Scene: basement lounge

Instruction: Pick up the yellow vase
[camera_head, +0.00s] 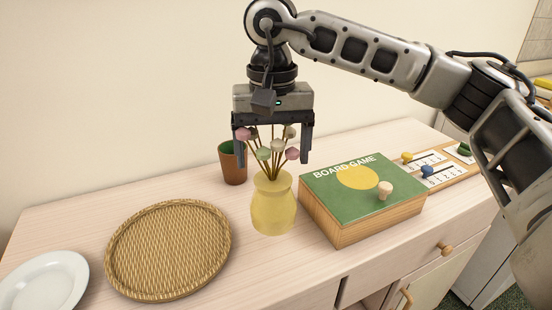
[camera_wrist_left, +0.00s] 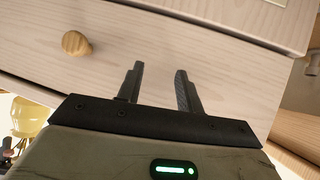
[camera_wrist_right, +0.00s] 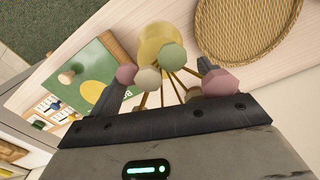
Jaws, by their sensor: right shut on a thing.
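The yellow vase (camera_head: 273,208) stands upright on the dresser top, left of the board game box. Pink, white and green round flowers (camera_head: 264,153) on thin stems rise from it. My right gripper (camera_head: 273,158) points down over the vase, its fingers on either side of the flowers and shut on them, above the vase body. In the right wrist view, the vase (camera_wrist_right: 152,42) and flowers (camera_wrist_right: 172,57) show between and beyond the fingers. My left gripper (camera_wrist_left: 158,80) is open and empty before a pale wooden drawer front; it is out of the head view.
A brown cup (camera_head: 233,165) stands close behind the vase at left. A woven tray (camera_head: 170,250) and a white plate (camera_head: 42,280) lie to the left. The green board game box (camera_head: 325,190) is close on the right, with number cards (camera_head: 440,175) beyond. A drawer knob (camera_wrist_left: 76,43) is near my left gripper.

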